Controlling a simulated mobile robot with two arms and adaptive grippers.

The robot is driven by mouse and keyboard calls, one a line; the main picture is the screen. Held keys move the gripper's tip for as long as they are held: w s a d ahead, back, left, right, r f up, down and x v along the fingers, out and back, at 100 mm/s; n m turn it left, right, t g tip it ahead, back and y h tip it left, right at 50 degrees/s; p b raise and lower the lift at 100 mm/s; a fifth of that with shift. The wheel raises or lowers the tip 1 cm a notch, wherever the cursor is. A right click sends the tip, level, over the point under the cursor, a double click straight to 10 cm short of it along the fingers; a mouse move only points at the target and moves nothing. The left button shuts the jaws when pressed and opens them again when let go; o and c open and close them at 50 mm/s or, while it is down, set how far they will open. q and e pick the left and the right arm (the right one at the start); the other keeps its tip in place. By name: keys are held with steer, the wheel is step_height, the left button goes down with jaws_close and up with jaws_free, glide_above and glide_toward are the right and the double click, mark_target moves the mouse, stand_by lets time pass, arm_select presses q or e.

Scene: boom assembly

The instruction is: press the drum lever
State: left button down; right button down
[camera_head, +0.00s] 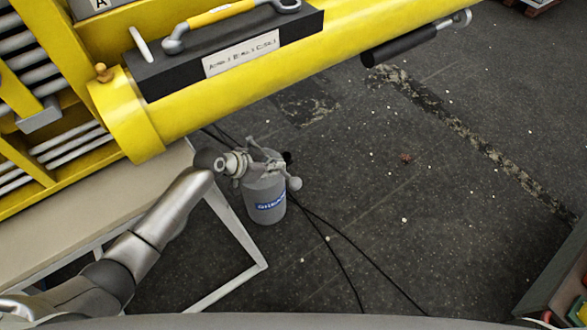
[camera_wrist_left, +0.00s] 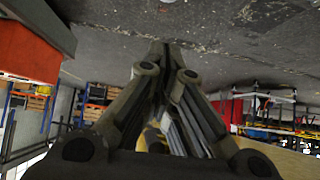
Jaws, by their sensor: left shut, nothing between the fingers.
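A grey drum (camera_head: 266,205) with a blue label stands on the dark floor, below the yellow boom, in the head view. A light grey piece with a round knob (camera_head: 295,183) sits at the right of the drum's top. It may be the lever, but I cannot tell it surely from my gripper's parts. My left gripper (camera_head: 268,160) is over the drum's top, and whether it touches is unclear. In the left wrist view its fingers (camera_wrist_left: 166,55) are shut together with nothing between them. My right gripper is not in view.
The yellow boom (camera_head: 320,45) crosses above the drum and carries a black tool holder (camera_head: 290,32). A pale table (camera_head: 60,235) with a white frame is left of the drum. Black cables (camera_head: 335,232) trail on the floor. Floor to the right is mostly clear.

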mark_target(293, 181)
arm_select(q)
steer(key=shift+w+a+r, duration=0.1)
steer(key=shift+r, duration=0.05)
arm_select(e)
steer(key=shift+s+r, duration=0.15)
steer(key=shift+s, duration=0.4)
